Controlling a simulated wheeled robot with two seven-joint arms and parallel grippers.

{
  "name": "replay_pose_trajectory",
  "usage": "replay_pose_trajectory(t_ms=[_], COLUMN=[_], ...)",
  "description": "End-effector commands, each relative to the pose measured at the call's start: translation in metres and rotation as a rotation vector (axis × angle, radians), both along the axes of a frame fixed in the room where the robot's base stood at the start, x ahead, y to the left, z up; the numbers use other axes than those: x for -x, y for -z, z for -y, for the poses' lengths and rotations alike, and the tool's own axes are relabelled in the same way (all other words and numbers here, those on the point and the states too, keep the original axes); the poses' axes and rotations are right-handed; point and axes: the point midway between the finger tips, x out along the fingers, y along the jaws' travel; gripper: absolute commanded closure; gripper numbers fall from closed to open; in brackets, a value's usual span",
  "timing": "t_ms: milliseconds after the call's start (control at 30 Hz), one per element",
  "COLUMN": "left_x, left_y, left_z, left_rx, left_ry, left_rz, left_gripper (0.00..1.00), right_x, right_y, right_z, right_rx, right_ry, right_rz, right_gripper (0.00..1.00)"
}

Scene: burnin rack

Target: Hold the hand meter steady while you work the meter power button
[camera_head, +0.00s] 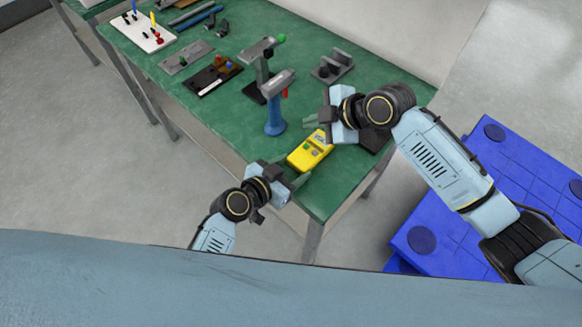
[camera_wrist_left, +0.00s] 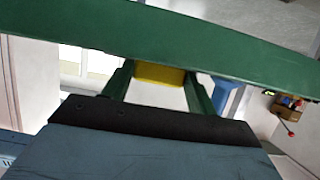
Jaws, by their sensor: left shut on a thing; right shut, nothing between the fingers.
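The yellow hand meter (camera_head: 305,157) lies at the near edge of the green table, with small dark and green marks on its face. I cannot tell which mark is the power button. My left gripper (camera_head: 290,173) is shut on the near end of the meter. In the left wrist view the meter's yellow end (camera_wrist_left: 158,75) shows between the green fingers, at the table edge. My right gripper (camera_head: 311,122) is shut and empty, beside the far end of the meter. I cannot tell whether it touches the meter.
A blue-handled tool (camera_head: 274,120) stands just behind the meter. A grey fixture (camera_head: 331,69), a dark board (camera_head: 213,77) and a white board (camera_head: 148,36) are farther back on the green table (camera_head: 335,195). A blue pallet (camera_head: 490,160) stands at the right.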

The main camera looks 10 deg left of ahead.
Motion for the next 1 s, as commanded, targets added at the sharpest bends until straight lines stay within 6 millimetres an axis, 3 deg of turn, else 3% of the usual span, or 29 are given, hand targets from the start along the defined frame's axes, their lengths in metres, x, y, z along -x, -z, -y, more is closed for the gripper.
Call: replay_pose_trajectory(t_ms=[167,200,400,767,1000], left_x=[0.000,0.000,0.000,0.005,0.034], left_y=[0.000,0.000,0.000,-0.002,-0.015], left_z=[0.000,0.000,0.000,-0.004,-0.024], left_rx=[0.000,0.000,0.000,-0.001,-0.005], left_ry=[0.000,0.000,0.000,-0.001,0.002], left_rz=[0.000,0.000,0.000,0.001,0.000], left_gripper=[0.70,0.40,0.17,0.17,0.17], right_x=[0.000,0.000,0.000,0.000,0.000], right_y=[0.000,0.000,0.000,0.000,0.000], right_z=[0.000,0.000,0.000,0.000,0.000], right_rx=[0.000,0.000,0.000,0.000,0.000], right_ry=[0.000,0.000,0.000,0.000,0.000], right_rz=[0.000,0.000,0.000,0.000,0.000], right_gripper=[1.00,1.00,1.00,1.00,1.00])
